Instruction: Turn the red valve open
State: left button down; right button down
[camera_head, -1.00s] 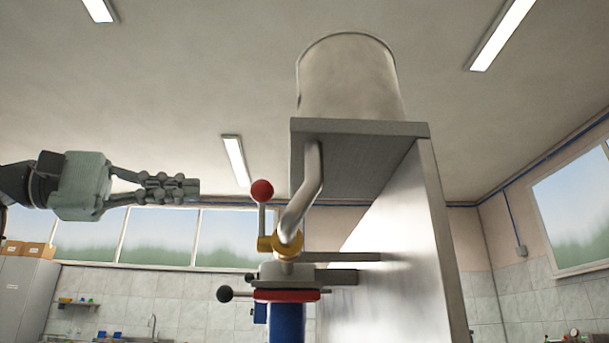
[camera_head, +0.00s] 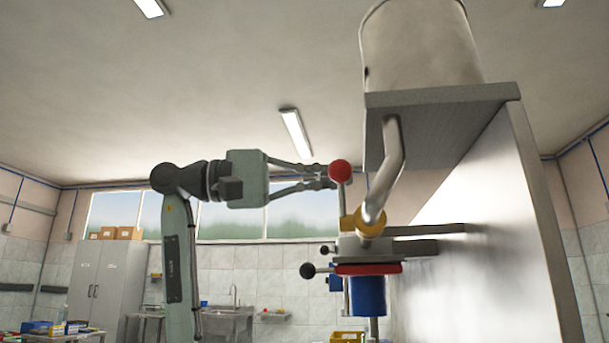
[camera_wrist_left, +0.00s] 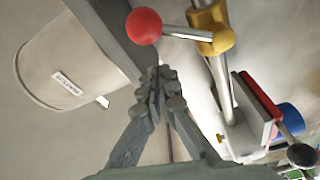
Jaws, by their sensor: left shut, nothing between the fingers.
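The red valve knob (camera_head: 339,171) is a ball on a thin metal lever that stands upright from the yellow valve body (camera_head: 349,224) on a bent grey pipe (camera_head: 388,175). My left gripper (camera_head: 322,178) reaches in from the left, its fingertips right beside the knob in the head view. In the left wrist view the fingers (camera_wrist_left: 160,88) are together and empty. The red knob (camera_wrist_left: 144,26) shows beyond the fingertips, with a visible gap, and its lever runs right to the yellow body (camera_wrist_left: 211,40). My right gripper is not in view.
A large tank (camera_head: 420,45) rests on a metal stand (camera_head: 545,240) at the right. Below the valve, a red-rimmed part with a black-knobbed lever (camera_head: 308,270) sits over a blue cylinder (camera_head: 367,297). The space left of the valve is open.

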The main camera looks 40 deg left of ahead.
pick_arm(q)
jog(key=s, duration=0.3)
jog(key=shift+d+f, duration=0.35)
jog(key=shift+d, duration=0.05)
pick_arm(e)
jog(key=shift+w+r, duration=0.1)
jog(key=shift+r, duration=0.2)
pick_arm(q)
jog(key=shift+s+m, duration=0.2)
jog(key=shift+m, duration=0.1)
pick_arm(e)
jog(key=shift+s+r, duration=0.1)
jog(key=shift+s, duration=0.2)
